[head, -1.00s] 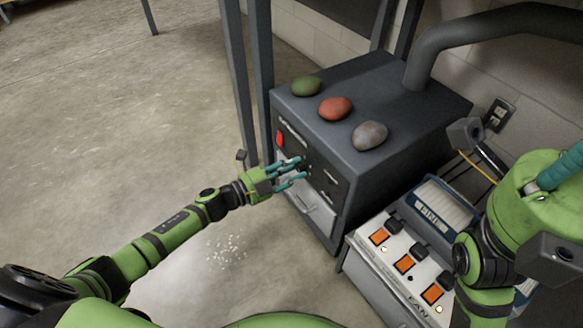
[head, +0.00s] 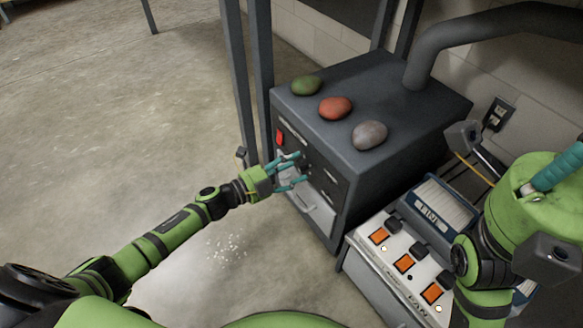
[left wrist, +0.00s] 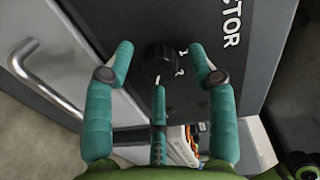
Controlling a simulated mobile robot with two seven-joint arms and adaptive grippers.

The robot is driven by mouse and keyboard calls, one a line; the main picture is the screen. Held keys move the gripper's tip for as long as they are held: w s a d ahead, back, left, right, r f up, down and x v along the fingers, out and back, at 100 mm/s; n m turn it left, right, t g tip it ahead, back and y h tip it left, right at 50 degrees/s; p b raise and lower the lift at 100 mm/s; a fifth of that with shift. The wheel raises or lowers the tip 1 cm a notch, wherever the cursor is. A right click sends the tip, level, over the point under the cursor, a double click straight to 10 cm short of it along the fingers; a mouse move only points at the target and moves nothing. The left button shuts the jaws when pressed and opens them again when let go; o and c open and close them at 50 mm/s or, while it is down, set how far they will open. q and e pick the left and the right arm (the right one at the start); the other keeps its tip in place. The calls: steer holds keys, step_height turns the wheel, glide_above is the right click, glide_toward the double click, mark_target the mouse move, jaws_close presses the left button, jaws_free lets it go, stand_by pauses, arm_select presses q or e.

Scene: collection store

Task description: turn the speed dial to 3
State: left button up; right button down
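The speed dial (left wrist: 160,62) is a round black knob on the dark front panel of the extractor box (head: 340,190). White numerals 1, 2 and 3 run along its right and lower side in the left wrist view; which one it points to is unclear. My left gripper (head: 303,168) is at the panel, its teal fingers hiding the dial in the head view. In the left wrist view the left gripper (left wrist: 163,58) is open, with fingers left, right and below the dial, apparently clear of it. My right gripper (head: 560,170) shows only partly at the right edge.
Green, red and grey egg-shaped stones (head: 336,108) lie on the box. A silver door handle (left wrist: 35,75) is left of the dial. A switch panel (head: 405,262) with orange switches stands at right. A thick pipe (head: 480,32) rises behind. Floor at left is mostly clear.

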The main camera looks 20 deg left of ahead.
arm_select(q)
steer(key=shift+s, duration=0.1)
steer(key=shift+s+a, duration=0.15)
steer(key=shift+s, duration=0.05)
steer(key=v, duration=1.1)
steer(key=shift+s+a+r, duration=0.1)
steer(key=shift+s+a, duration=0.05)
